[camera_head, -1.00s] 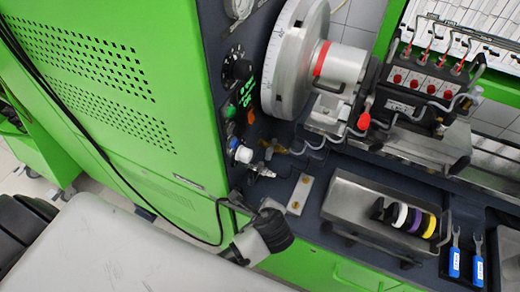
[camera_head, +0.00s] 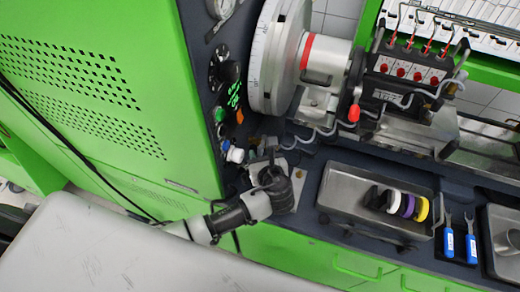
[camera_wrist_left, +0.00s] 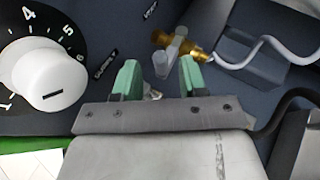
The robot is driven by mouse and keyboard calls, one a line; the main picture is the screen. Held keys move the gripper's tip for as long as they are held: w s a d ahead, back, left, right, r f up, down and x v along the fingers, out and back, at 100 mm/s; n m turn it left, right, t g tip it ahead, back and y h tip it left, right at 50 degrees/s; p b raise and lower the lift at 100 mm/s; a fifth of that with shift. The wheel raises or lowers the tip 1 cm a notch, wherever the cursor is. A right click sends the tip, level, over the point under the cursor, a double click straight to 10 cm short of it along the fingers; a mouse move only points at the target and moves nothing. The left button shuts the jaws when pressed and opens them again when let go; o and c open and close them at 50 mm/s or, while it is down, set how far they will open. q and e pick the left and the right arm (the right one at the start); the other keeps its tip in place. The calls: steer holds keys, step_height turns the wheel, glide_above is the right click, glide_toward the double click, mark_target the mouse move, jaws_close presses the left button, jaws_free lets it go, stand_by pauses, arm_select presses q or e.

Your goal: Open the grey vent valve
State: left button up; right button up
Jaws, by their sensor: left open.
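The vent valve shows in the left wrist view as a brass fitting with a small light grey lever (camera_wrist_left: 173,55), fixed to the dark panel. A thin pale hose leaves it to the right. My left gripper (camera_wrist_left: 158,75) is open, with its green fingertips pointing at the panel. The lever appears between and just beyond the fingertips, with nothing held. I cannot tell whether the fingers touch it. In the head view my left gripper (camera_head: 268,160) is at the panel, right of the white knob, and my wrist mostly hides the valve. My right gripper is not in view.
A white numbered dial knob (camera_wrist_left: 45,80) sits close left of the fingers. The large grey flywheel (camera_head: 275,55) is above. A metal tray (camera_head: 345,190) with coloured rings and blue-handled tools (camera_head: 449,243) lie to the right.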

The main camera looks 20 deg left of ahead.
arm_select(q)
steer(key=shift+x, duration=1)
